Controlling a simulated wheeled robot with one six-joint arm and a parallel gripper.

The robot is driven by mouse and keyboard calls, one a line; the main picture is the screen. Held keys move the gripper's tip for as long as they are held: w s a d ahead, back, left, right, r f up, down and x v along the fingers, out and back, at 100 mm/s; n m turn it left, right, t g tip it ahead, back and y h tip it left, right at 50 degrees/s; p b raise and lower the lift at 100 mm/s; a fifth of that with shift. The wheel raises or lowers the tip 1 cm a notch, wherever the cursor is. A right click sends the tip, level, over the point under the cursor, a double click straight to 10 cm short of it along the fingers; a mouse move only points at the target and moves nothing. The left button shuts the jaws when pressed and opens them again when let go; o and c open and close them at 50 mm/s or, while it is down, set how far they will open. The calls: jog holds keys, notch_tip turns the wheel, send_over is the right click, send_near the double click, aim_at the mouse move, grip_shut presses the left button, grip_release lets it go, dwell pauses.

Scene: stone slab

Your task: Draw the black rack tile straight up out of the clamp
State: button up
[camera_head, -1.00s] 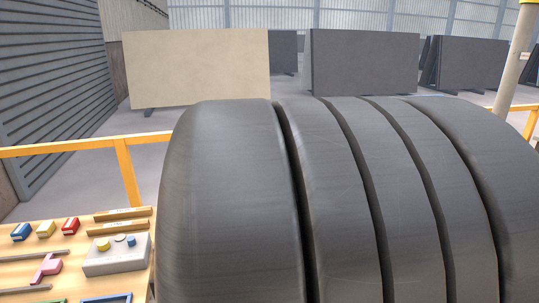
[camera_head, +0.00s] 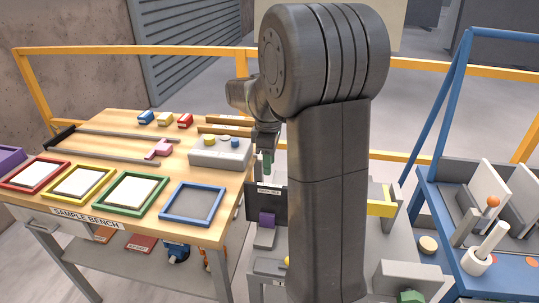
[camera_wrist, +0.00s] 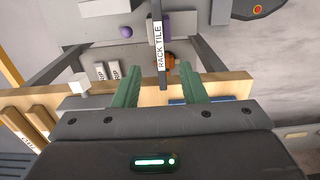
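The black rack tile (camera_head: 253,204) stands upright in a clamp (camera_head: 265,238) with a purple part, to the right of the sample bench. In the wrist view the tile (camera_wrist: 159,62) shows nearly edge-on, with a white RACK TILE label along its top edge. My gripper (camera_head: 266,164) is just above the tile's top. In the wrist view my gripper (camera_wrist: 157,84) has its two green fingers spread, one to each side of the tile's line, with gaps to both. I see nothing held. My arm hides part of the clamp's stand in the head view.
The sample bench (camera_head: 140,134) at left carries coloured frames, small blocks and a grey box (camera_head: 220,152) close to my gripper. A blue rack (camera_head: 440,200) with slabs stands at right. A yellow rail (camera_head: 180,49) runs behind.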

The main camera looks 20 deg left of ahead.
aim_at(270, 185)
notch_tip(270, 185, down, 11)
jog(key=shift+f+b, duration=0.1)
jog(key=shift+b, duration=0.2)
grip_shut()
